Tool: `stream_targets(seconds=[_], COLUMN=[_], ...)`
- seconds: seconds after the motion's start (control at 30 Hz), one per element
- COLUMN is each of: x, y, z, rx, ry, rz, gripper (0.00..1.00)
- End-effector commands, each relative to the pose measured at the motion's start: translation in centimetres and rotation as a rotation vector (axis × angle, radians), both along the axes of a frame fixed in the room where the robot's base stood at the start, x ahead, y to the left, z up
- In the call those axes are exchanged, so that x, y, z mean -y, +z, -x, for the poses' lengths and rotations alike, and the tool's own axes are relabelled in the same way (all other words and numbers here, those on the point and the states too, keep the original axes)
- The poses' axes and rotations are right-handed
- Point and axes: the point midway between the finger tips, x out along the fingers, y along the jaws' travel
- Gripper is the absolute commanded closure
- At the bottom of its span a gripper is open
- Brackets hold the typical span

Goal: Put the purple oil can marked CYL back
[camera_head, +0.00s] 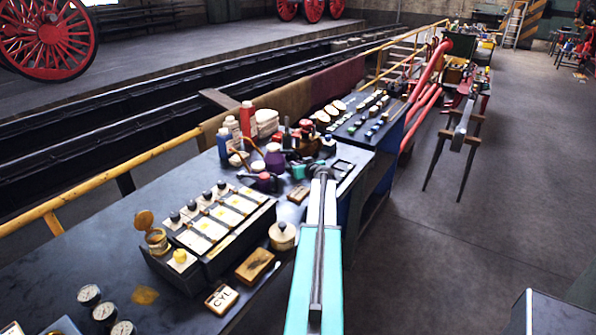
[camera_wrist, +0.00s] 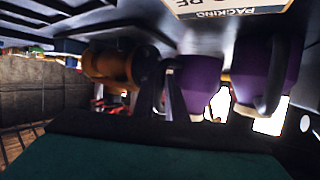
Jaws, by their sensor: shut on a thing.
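A purple oil can (camera_head: 274,160) stands among the bottles near the far end of the bench. In the upside-down wrist view two purple bodies show, one nearer the middle (camera_wrist: 200,85) and one at the right (camera_wrist: 292,62), with dark handle-like shapes in front. My gripper (camera_head: 281,181) is low over the bench beside the purple can, at the end of my teal arm. It is shut on what looks like a purple oil can; its fingertips and the can's mark are hard to make out. A card marked CYL (camera_head: 222,298) lies at the bench's front edge.
A block of white-topped units with black knobs (camera_head: 215,222), a round tin (camera_head: 283,236) and a brown wooden block (camera_head: 254,266) stand nearer. Red and blue bottles (camera_head: 247,118) crowd the back. A PACKING card (camera_wrist: 228,8) shows in the wrist view.

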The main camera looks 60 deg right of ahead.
Motion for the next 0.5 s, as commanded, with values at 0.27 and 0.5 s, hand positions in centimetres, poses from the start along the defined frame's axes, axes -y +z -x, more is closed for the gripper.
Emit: stream_targets(seconds=[0.27, 0.5], x=[0.0, 0.0], y=[-2.2, -3.3], z=[-0.1, -0.1], rx=[0.002, 0.003], ry=[0.0, -0.001], rz=[-0.003, 0.0], gripper=[1.0, 1.0])
